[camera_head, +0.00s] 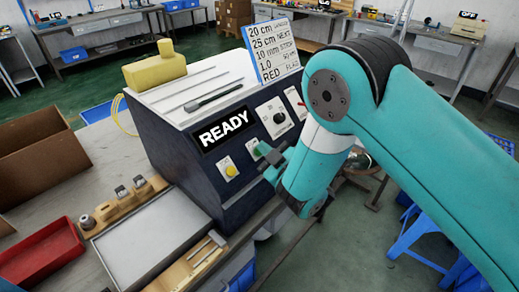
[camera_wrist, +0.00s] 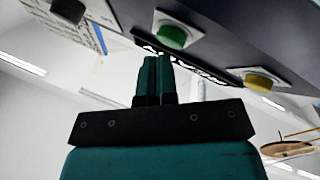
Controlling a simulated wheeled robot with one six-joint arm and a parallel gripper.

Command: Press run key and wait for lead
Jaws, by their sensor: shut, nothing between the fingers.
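The dark blue machine (camera_head: 180,150) stands on the bench, its display (camera_head: 223,131) reading READY. Its front has a yellow button (camera_head: 231,170), a green button, a black dial (camera_head: 275,117) and a red control (camera_head: 301,106). In the wrist view the green button (camera_wrist: 173,36) is just ahead of the fingertips and the yellow button (camera_wrist: 259,81) is to the right. My gripper (camera_head: 266,153) is shut and empty in front of the panel; its teal fingers (camera_wrist: 154,62) lie together. I cannot tell whether they touch the panel. No lead is clearly visible at the machine.
A card (camera_head: 272,50) on the machine lists lengths and RED. A yellow block (camera_head: 155,68) and dark tool (camera_head: 213,96) lie on top. A grey tray (camera_head: 150,245), wooden holders (camera_head: 125,205), red tray (camera_head: 42,255) and cardboard box (camera_head: 40,155) crowd the bench. Blue stools (camera_head: 415,240) stand right.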

